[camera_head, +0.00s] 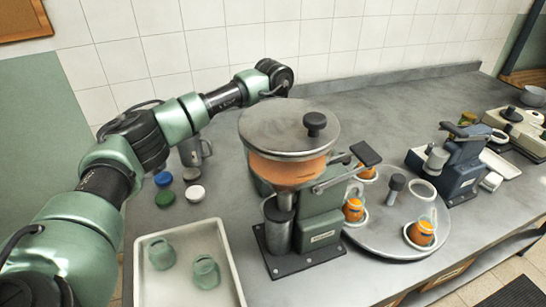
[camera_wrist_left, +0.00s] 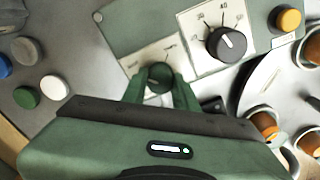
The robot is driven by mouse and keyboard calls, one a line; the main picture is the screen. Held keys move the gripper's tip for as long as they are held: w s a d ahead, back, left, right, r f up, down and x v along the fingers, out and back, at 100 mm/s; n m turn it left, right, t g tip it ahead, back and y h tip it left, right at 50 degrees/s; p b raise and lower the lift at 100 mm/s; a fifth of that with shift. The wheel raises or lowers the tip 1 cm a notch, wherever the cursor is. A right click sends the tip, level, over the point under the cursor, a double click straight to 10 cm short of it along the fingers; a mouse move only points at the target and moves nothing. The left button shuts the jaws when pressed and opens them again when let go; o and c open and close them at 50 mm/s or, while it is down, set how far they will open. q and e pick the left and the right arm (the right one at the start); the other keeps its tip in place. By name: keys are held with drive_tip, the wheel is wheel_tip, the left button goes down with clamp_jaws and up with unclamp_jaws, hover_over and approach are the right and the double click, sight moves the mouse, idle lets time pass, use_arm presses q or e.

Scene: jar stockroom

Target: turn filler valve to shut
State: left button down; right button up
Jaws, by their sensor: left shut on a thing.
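The filler (camera_head: 320,215) stands on the counter with a lidded orange-filled hopper (camera_head: 285,165). In the left wrist view, its green panel (camera_wrist_left: 125,25) carries a small dark green valve knob (camera_wrist_left: 158,73) on a white plate with short printed words too small to read. My left gripper (camera_wrist_left: 159,84) has its two fingers on either side of this knob, shut on it. The knob's pointer direction cannot be made out. In the head view my left arm reaches behind the hopper, which hides the gripper and the knob. My right gripper is in neither view.
Beside the knob sits a larger black dial (camera_wrist_left: 226,43) and an orange button (camera_wrist_left: 289,20). A turntable (camera_head: 385,235) with orange-filled jars stands right of the filler. A white tray (camera_head: 228,255) with two green jars, loose lids (camera_head: 165,198) and a grey mug (camera_head: 190,150) are left.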

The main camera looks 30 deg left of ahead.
use_arm(q)
drive_tip(key=shift+w+r, duration=0.1)
drive_tip(key=shift+r, duration=0.05)
drive_tip(key=c, duration=1.1)
unclamp_jaws()
drive_tip(key=shift+r+b, duration=0.6)
drive_tip(key=shift+r, duration=3.25)
